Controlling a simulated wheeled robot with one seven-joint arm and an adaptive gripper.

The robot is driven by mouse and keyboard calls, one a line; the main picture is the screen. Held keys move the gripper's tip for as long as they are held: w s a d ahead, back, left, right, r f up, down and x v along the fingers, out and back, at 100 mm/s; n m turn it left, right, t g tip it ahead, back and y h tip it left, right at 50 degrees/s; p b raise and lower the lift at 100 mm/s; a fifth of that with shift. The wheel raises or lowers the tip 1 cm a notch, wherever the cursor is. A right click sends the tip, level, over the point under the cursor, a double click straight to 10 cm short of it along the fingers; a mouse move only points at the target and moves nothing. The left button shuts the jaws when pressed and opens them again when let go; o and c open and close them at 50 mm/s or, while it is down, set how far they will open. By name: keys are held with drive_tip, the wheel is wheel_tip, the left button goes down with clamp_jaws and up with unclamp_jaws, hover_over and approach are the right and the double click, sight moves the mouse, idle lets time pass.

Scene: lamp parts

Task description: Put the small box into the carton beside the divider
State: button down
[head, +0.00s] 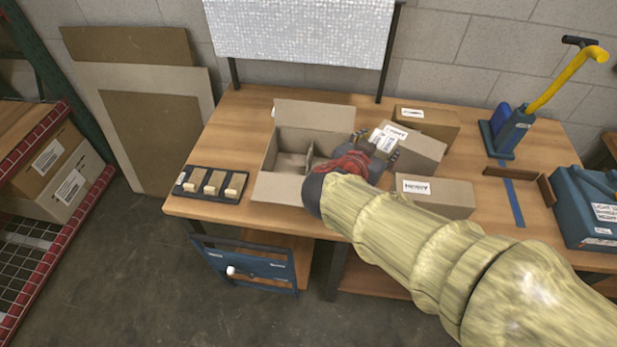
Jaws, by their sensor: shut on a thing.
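The open carton (287,187) stands on the workbench left of my gripper, flaps spread out. An upright panel, seemingly the divider (309,158), shows inside it; my arm hides part of the carton's right side. My gripper (376,144) is at the carton's right edge, its fingers pointing away from me. It is shut on a small box with white labels (384,136), mostly hidden by the gripper and overlapping the brown boxes behind. I cannot tell whether the small box touches them.
Brown boxes (436,196) stand to the right of the carton, close to my gripper. A black tray with several small blocks (211,184) lies to the left. A yellow-handled blue tool (509,130) and a blue case (588,210) stand farther right. A silvery panel (300,30) rises behind the bench.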

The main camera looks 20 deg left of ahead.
drive_tip(key=w+a+f+b, duration=0.2)
drive_tip(key=w+a+f, duration=0.5)
drive_tip(key=a+f, duration=0.5)
drive_tip(key=shift+a+f, duration=0.2)
drive_tip(key=shift+a, duration=0.15)
drive_tip(key=shift+f+b, duration=0.65)
drive_tip(key=shift+b, duration=0.85)
drive_tip(key=c, duration=0.9)
unclamp_jaws()
drive_tip(key=shift+r, duration=0.1)
